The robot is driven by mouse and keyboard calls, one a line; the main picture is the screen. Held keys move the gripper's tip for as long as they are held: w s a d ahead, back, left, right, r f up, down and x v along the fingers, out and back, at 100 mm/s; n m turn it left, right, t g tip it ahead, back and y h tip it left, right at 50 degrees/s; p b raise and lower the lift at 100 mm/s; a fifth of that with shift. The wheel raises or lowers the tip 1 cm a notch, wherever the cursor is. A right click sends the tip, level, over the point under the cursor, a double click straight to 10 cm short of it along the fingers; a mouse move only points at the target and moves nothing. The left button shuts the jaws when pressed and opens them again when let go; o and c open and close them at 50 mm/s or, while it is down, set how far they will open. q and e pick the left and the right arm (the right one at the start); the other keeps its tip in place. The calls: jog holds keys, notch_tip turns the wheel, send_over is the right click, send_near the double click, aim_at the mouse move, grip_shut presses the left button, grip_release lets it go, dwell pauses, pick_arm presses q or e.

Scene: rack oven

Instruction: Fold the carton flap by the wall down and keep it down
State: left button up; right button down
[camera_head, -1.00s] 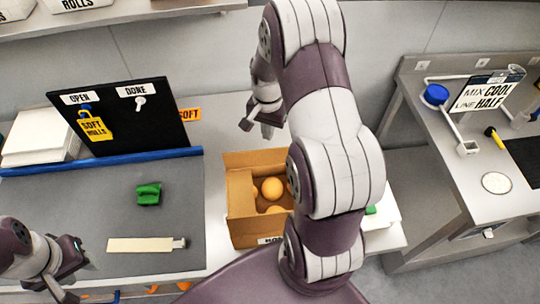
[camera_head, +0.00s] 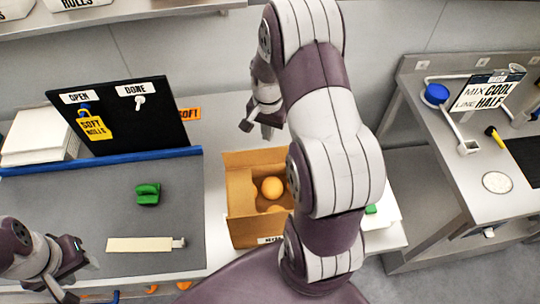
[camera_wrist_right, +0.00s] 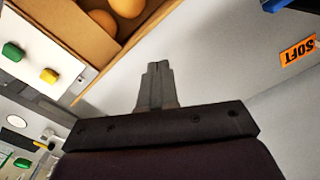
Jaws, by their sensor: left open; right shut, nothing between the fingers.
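The open brown carton (camera_head: 243,222) stands on the counter in the middle of the head view, with round orange-brown rolls (camera_head: 272,187) inside. Its flap by the wall (camera_head: 252,158) appears raised at the back edge; my right arm hides the carton's right side. My right gripper (camera_head: 250,128) is shut and empty, behind the carton on the wall side and apart from it. In the right wrist view its closed fingers (camera_wrist_right: 156,75) point up beside a carton edge (camera_wrist_right: 120,62). My left gripper (camera_head: 84,262) is open and empty at the lower left, away from the carton.
A grey mat (camera_head: 100,215) holds a green clip (camera_head: 148,194) and a pale strip (camera_head: 138,244). A black board (camera_head: 125,118) stands behind a blue bar (camera_head: 100,162). An orange SOFT label (camera_head: 188,114) is near the wall. A second metal table (camera_head: 450,180) stands right.

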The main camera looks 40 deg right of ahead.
notch_tip(320, 180, down, 3)
jog(key=shift+w+r+b, duration=0.1)
jog(key=shift+b, duration=0.55)
